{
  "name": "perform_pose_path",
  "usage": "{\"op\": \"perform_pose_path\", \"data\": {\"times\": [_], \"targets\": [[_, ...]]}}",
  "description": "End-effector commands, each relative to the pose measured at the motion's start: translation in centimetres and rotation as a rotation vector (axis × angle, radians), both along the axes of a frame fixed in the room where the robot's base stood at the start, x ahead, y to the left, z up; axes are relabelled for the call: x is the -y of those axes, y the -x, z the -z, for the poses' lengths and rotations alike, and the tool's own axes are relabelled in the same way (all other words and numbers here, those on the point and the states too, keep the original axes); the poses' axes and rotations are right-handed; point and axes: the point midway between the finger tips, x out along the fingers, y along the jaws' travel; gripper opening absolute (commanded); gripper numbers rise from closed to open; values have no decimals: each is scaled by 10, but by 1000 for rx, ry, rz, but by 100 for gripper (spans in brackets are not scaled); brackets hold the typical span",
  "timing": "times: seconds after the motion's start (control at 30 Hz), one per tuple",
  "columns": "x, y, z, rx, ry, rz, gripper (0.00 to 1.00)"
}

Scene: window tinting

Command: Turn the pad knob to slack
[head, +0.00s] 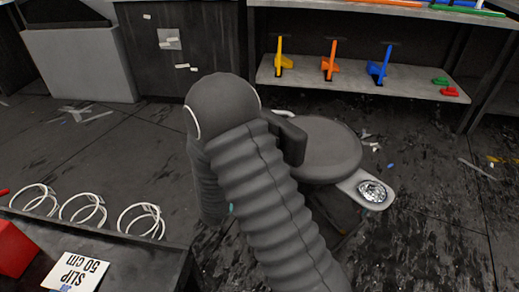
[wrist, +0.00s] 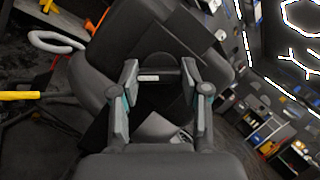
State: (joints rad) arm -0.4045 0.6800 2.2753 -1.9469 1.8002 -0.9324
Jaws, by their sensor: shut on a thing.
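My gripper (wrist: 159,72) shows in the wrist view with its two fingers closed on the pad knob (wrist: 158,85), a dark bar-like piece with a small pale label. A dark padded panel (wrist: 150,30) fills the view just behind it. In the head view, my arm hides the gripper and the knob. A round dark seat (head: 328,148) shows beside the arm, with a pale plate (head: 350,187) holding a shiny round piece (head: 374,191) at its right. The knob's setting cannot be read.
A pale curved handle (wrist: 55,42) sticks out left of the panel. A shelf (head: 350,82) with coloured tools stands behind. A dark bench (head: 120,255) with white hoops and a "SLIP 50 cm" card (head: 77,271) is at the front left. Scraps litter the floor.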

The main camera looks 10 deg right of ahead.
Motion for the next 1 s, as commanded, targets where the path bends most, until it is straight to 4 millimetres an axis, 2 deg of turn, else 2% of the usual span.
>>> {"op": "perform_pose_path", "data": {"times": [0.3,0.33,0.4,0.77,1.0], "targets": [[0,0,0,-2,1,2,11],[0,0,0,-2,1,2,53],[0,0,0,-2,1,2,71],[-1,1,1,-2,1,0,71],[-24,19,10,-4,1,-4,71]]}}
